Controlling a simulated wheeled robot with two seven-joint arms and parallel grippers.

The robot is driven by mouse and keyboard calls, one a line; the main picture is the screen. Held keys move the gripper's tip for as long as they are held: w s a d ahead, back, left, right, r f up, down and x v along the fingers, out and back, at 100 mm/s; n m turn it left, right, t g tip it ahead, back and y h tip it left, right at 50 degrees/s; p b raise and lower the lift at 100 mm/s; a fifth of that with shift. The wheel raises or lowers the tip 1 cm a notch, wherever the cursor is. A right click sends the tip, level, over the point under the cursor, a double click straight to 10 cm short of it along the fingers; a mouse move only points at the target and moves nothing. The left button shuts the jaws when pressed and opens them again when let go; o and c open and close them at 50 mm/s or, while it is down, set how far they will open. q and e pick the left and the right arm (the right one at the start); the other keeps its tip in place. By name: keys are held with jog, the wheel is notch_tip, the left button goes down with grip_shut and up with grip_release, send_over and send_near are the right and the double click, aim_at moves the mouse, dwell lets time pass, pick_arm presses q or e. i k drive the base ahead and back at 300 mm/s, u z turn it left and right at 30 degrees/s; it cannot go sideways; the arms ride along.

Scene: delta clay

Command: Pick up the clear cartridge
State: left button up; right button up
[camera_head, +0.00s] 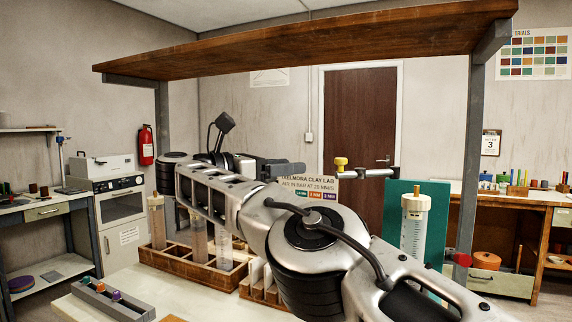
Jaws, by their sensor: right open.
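Clear tube-shaped cartridges stand upright in the wooden rack (185,268) on the bench: a left one with a beige cap (157,226), a middle one (197,240) and a right one (223,249). Another clear cartridge (412,232), with a cream cap and graduation marks, stands upright in front of a green panel at the right. I cannot tell which one the task names. My right arm crosses the picture and hides parts of the rack and tubes. My right gripper (283,168) is open behind the arm, its fingers partly hidden. My left gripper is out of view.
A wooden shelf (300,48) on grey posts hangs over the bench. A grey holder with coloured knobs (112,300) lies at the front left. A yellow-knobbed air fitting (341,163) and a lab sign (310,187) stand behind my arm. Bare bench shows at the left front.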

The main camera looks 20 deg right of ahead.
aim_at(414, 223)
jog(key=k, duration=1.5)
